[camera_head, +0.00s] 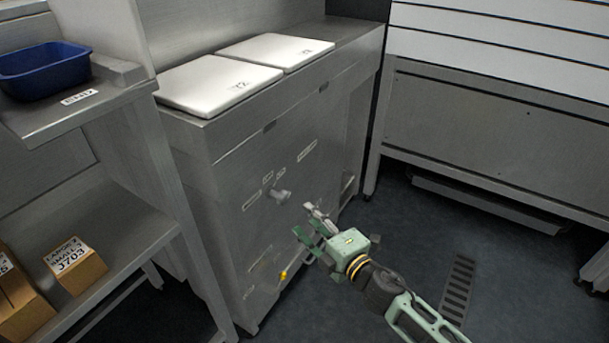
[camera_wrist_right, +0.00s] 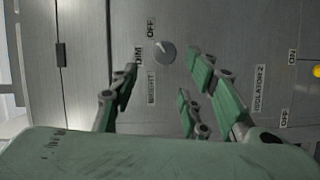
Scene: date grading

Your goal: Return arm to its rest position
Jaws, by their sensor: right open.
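My right gripper (camera_head: 311,224) is open and empty in front of the steel cabinet (camera_head: 228,164). Its green fingers are spread apart in the right wrist view (camera_wrist_right: 163,82). A grey round knob (camera_head: 281,195) on the cabinet front is just beyond the fingers, up and left of them in the head view. In the wrist view the knob (camera_wrist_right: 165,53) shows between the fingertips, with labels OFF, DIM and BRIGHT around it; no finger appears to touch it. My left gripper is not in view.
Two white lids (camera_head: 219,82) lie on the cabinet top. A blue bin (camera_head: 45,72) stands on the left shelf, with cardboard boxes (camera_head: 75,266) below. A yellow knob (camera_head: 283,275) is low on the cabinet. Dark floor (camera_head: 415,240) is open to the right, with a grate (camera_head: 459,283).

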